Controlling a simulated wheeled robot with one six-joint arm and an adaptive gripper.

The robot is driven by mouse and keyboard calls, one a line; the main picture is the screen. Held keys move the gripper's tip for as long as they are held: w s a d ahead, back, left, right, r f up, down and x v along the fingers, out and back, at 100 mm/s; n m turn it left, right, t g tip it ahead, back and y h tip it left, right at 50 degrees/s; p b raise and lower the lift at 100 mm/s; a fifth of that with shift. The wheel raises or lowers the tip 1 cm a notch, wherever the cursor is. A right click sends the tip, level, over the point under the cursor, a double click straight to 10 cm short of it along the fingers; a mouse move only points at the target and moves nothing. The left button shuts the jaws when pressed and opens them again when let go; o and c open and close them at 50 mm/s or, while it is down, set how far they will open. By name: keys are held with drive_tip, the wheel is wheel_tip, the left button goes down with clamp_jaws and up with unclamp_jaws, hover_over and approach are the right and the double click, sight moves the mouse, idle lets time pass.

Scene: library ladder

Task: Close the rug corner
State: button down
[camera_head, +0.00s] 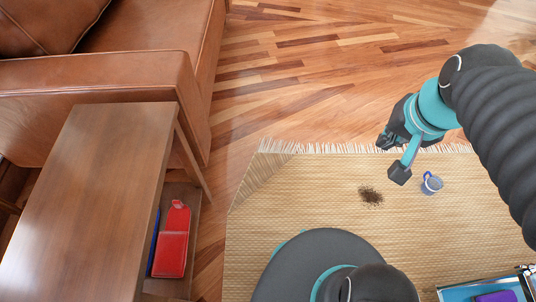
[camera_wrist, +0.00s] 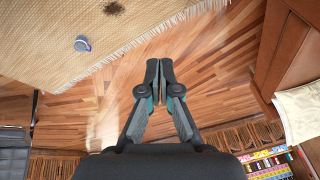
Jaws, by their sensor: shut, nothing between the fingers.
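The woven straw rug (camera_head: 310,190) lies on the wood floor in the head view, with a pale fringe along its far edge. Its far left corner (camera_head: 262,178) shows a darker triangular flap that looks folded over onto the rug. My gripper (camera_head: 392,157) hangs near the fringed edge, well to the right of that corner. In the wrist view my gripper (camera_wrist: 160,68) has its fingertips together, empty, over bare floor beside the fringe. The rug (camera_wrist: 60,50) fills the upper left there. The folded corner cannot be made out in the wrist view.
A blue-and-white cup (camera_head: 431,184) and a dark crumbly pile (camera_head: 371,196) are on the rug. A wooden side table (camera_head: 95,200) with a red case (camera_head: 172,241) on its lower shelf and a leather armchair (camera_head: 150,85) stand left. Open floor (camera_head: 300,80) lies beyond the fringe.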

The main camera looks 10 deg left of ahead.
drive_tip(key=w+a+f+m+g+y+b, duration=0.25)
drive_tip(key=w+a+f+m+g, duration=0.2)
drive_tip(key=w+f+m, duration=0.4)
drive_tip(key=w+a+f+m+g+y+b, duration=0.1)
drive_tip(key=w+a+f+m+g+y, duration=0.35)
drive_tip(key=f, duration=0.65)
drive_tip(key=m+t+y+b, duration=0.1)
drive_tip(key=m+y+b, duration=0.2)
drive_tip(key=m+y, duration=1.05)
approach(256, 160)
drive_tip(key=s+a+r+m+h, duration=0.2)
drive_tip(key=s+r+m+h, duration=0.1)
drive_tip(key=r+m+h, duration=0.25)
drive_tip(key=a, duration=0.1)
drive_tip(key=w+a+f, duration=0.1)
drive_tip(key=shift+a+f, duration=0.2)
drive_tip(key=shift+a, duration=0.1)
drive_tip(key=shift+w+a+f, duration=0.1)
drive_tip(key=shift+w+a, duration=0.25)
drive_tip(key=shift+a, duration=0.15)
drive_tip(key=shift+w, duration=0.1)
